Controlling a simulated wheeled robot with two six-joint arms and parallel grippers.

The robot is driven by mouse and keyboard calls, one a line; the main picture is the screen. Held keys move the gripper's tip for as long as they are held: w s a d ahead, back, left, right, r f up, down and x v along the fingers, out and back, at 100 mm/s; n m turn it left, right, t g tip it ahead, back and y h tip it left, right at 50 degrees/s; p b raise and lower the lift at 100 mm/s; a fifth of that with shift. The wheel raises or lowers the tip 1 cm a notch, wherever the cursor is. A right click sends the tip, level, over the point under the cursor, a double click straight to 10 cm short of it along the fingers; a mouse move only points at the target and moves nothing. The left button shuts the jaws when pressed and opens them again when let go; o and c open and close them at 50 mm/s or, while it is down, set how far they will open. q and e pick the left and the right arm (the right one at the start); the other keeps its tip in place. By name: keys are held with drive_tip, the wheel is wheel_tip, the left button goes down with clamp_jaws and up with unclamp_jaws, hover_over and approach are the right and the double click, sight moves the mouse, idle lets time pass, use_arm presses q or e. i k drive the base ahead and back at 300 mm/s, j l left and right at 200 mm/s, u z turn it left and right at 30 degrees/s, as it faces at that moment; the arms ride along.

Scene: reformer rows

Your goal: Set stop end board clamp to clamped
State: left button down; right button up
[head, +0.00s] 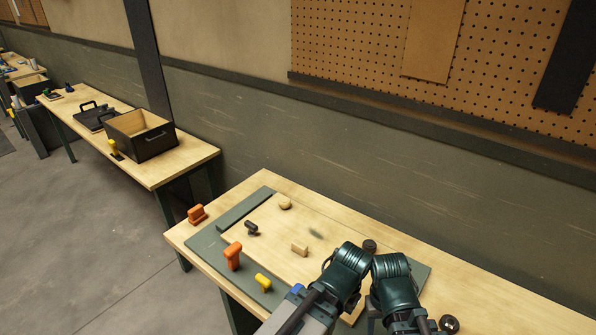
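On the near bench a pale wooden board (270,237) lies on a grey-green base (208,243). An upright orange handle (233,256) stands on the base's near-left edge, and a second, lower orange piece (197,214) sits at the far-left edge. A yellow handle (263,281) lies low near the front edge. A small black clamp-like piece (251,228) is at the board's left end. I cannot tell which of these is the stop end board clamp, or its setting. My two dark green arms cover the base's right part; no gripper fingers show.
Small wooden blocks (299,250) lie on the board. A dark round knob (369,246) shows behind my arms, and another (449,323) lies at the lower right. A second bench (185,157) with an open box (142,137) stands at the left. The wall runs behind.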

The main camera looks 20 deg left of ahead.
sight(232, 255)
drive_tip(key=k+l+u, duration=0.1)
drive_tip(key=u, duration=1.05)
